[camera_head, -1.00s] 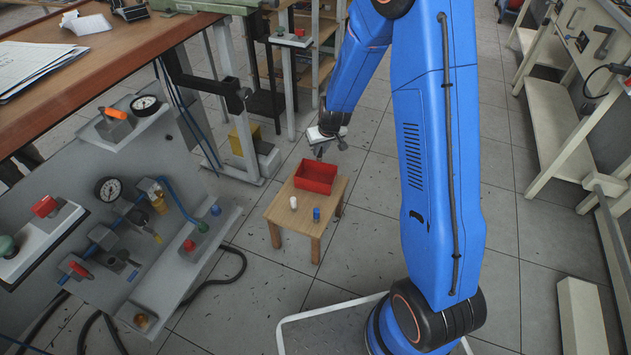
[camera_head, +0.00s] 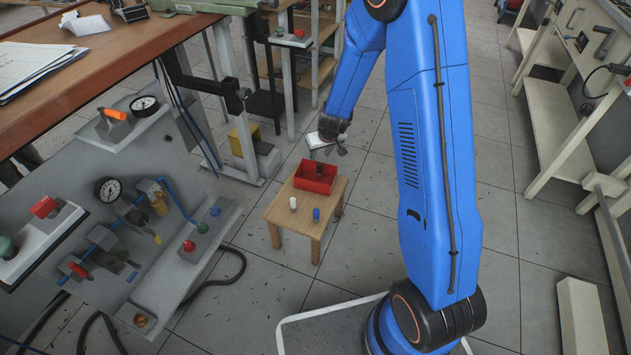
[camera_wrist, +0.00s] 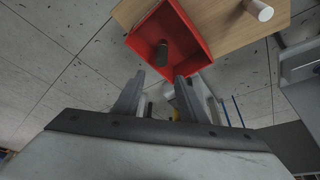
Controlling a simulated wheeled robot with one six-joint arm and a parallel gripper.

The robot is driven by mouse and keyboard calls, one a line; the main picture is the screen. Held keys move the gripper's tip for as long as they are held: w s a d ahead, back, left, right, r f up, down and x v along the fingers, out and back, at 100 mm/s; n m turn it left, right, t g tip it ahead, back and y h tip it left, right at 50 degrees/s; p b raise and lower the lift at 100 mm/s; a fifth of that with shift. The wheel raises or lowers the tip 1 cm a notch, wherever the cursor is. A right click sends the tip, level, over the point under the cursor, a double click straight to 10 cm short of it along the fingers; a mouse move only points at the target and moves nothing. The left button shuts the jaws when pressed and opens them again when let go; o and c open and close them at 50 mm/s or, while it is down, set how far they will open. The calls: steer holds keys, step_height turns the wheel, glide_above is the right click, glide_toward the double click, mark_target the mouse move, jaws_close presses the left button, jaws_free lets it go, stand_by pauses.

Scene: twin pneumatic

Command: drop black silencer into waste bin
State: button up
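The black silencer (camera_head: 319,170) shows as a small dark cylinder at the red waste bin (camera_head: 312,187), within its rim. In the wrist view the silencer (camera_wrist: 161,53) is seen against the inside of the bin (camera_wrist: 180,25), beyond my fingertips and apart from them. I cannot tell whether it rests on the bin's floor or is still above it. My gripper (camera_head: 326,150) is above and just behind the bin. In the wrist view my gripper (camera_wrist: 158,85) has its two fingers spread with nothing between them.
The bin stands on a small wooden table (camera_head: 284,219). A pneumatic panel (camera_head: 150,240) is at left, and open floor lies to the right.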

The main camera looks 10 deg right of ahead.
steer(key=v, duration=1.7)
steer(key=shift+r, duration=0.2)
steer(key=shift+s+d, duration=0.1)
steer(key=shift+s, duration=0.05)
steer(key=s+d+r, duration=0.3)
steer(key=s+r, duration=1.1)
steer(key=s, duration=0.3)
steer(key=s+d+r+m, duration=0.1)
steer(key=s, duration=0.8)
steer(key=s+d+r, duration=0.1)
steer(key=s+r, duration=0.1)
steer(key=s, duration=0.8)
steer(key=shift+d+r+m+h, duration=0.2)
steer(key=shift+d+m+h, duration=0.1)
steer(key=shift+d+m, duration=0.1)
